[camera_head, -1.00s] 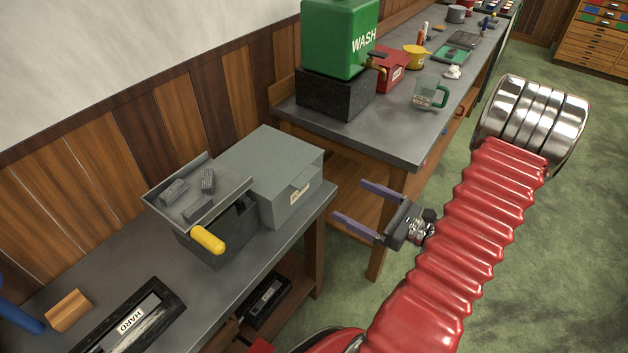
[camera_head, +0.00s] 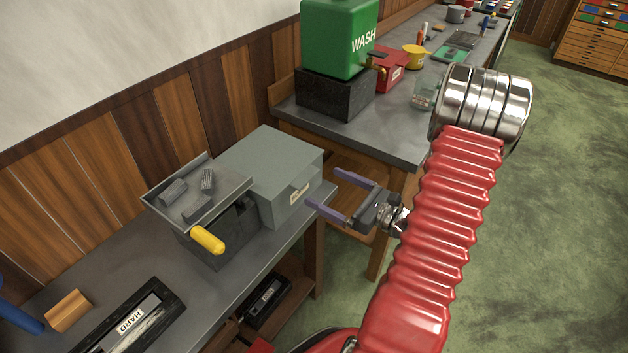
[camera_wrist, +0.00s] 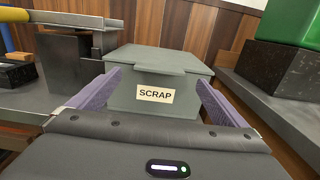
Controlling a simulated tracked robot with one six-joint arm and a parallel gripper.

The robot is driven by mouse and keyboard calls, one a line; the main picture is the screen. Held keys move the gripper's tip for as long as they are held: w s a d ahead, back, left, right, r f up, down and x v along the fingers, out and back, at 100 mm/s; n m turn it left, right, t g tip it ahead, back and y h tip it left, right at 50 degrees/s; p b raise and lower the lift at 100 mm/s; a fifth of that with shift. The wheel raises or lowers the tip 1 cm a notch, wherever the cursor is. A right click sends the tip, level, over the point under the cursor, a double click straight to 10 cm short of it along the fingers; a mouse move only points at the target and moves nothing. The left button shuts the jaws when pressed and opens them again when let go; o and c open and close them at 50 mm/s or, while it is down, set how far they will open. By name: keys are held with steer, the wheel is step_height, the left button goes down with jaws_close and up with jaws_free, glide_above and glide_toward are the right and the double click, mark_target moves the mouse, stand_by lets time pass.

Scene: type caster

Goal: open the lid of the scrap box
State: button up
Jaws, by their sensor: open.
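The scrap box (camera_head: 290,208) is a grey-green box on the bench, with its lid (camera_head: 268,158) shut. In the wrist view the front of the scrap box (camera_wrist: 124,103) shows a "SCRAP" label (camera_wrist: 155,95), and a lip (camera_wrist: 158,69) juts from the lid's front edge above it. My gripper (camera_head: 325,193) is open and empty, in front of the box and apart from it. Its two purple fingers point at the labelled front and frame it on both sides in the wrist view.
A tray with grey pieces and a yellow handle (camera_head: 207,239) stands close to the left of the box. A second bench (camera_head: 400,145) with a green WASH container (camera_head: 340,40) on a dark block stands to the right. A narrow gap separates the benches.

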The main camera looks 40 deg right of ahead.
mark_target(311, 179)
steer(key=shift+x, duration=2.85)
steer(key=shift+c, duration=0.5)
steer(key=c, duration=1.4)
steer(key=shift+d+r, duration=0.1)
steer(key=shift+r, duration=0.1)
